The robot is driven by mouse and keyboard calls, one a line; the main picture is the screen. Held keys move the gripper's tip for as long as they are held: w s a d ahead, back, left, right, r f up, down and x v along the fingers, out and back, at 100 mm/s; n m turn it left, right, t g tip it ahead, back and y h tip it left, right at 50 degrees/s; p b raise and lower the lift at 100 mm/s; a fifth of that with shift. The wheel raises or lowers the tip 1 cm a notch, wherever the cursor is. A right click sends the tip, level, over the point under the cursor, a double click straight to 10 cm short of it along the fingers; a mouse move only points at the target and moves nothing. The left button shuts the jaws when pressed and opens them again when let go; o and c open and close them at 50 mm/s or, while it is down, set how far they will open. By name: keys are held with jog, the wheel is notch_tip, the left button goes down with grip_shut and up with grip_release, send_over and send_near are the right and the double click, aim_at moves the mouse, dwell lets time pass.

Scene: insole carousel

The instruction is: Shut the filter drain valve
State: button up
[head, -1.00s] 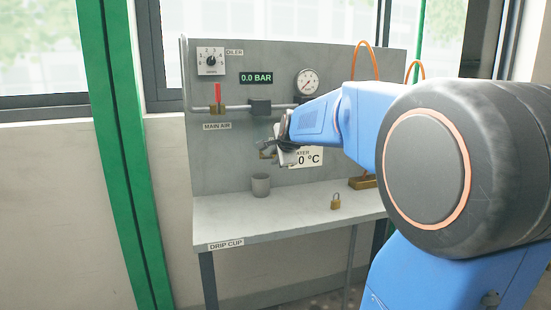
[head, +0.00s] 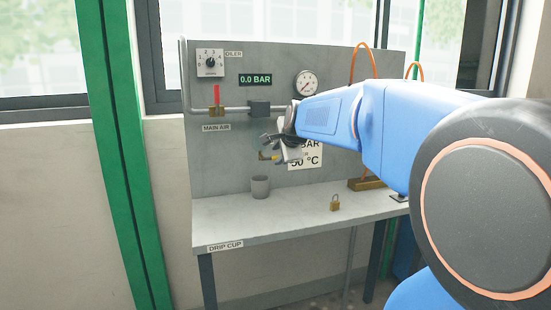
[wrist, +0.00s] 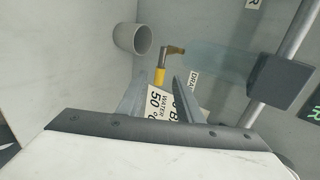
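The filter drain valve shows as a small brass fitting (wrist: 174,50) with a yellow lever (wrist: 160,76) in the wrist view. The lever points from the fitting toward my gripper. In the head view the brass fitting (head: 263,156) sits left of my gripper (head: 279,145), under the dark filter block (head: 260,108). In the wrist view my gripper (wrist: 158,97) has its fingers apart, with the lever's end near the gap between their tips. I cannot tell whether they touch it. A translucent bowl (wrist: 220,55) lies between the fitting and the block.
The grey drip cup (head: 261,186) stands on the bench (head: 300,211) below the valve. A padlock (head: 335,202) and a brass block (head: 366,184) are to its right. The red main air lever (head: 216,95) stands upright; the display (head: 255,80) reads 0.0 BAR.

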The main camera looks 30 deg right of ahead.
jog(key=v, duration=1.2)
jog(key=shift+f, duration=0.1)
jog(key=s+a+f+n+g+y, duration=0.1)
jog(key=s+a+f+n+g, duration=0.1)
jog(key=s+a+f+n, duration=0.4)
jog(key=s+a+f+n+g+y, duration=0.1)
jog(key=s+a+f+n, duration=0.4)
jog(key=f, duration=0.9)
jog(key=s+a+f+n+g+y, duration=0.1)
jog(key=s+a+f+n+g, duration=0.2)
jog(key=s+a+f+n, duration=0.3)
jog(key=s+f+n, duration=0.4)
jog(key=s, duration=0.2)
jog(key=shift+s+a, duration=0.2)
jog(key=shift+a, duration=0.2)
jog(key=shift+c, duration=0.3)
